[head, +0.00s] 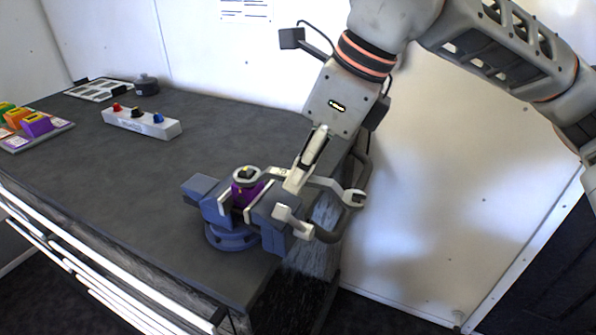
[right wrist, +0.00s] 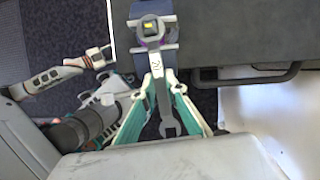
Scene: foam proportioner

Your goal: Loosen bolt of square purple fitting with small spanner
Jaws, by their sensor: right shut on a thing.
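The square purple fitting (head: 241,196) is clamped in the jaws of a blue vice (head: 230,238) at the front right corner of the bench. A bolt with a yellow top (head: 246,172) stands on it. My right gripper (head: 294,182) is shut on a grey spanner (head: 352,196), beside the vice. The spanner's ring end appears to sit around the bolt; its open end points right, past the bench edge. The right wrist view shows the ring around the bolt (right wrist: 151,28), with the right gripper (right wrist: 160,78) on the shaft. My left gripper is not in the head view.
A white block with coloured knobs (head: 141,122) stands farther back. Orange, green and purple pieces sit on a tray (head: 58,131) at the left. A pale rack (head: 98,90) and dark pot (head: 147,86) are at the back. The middle of the bench (head: 130,180) is clear.

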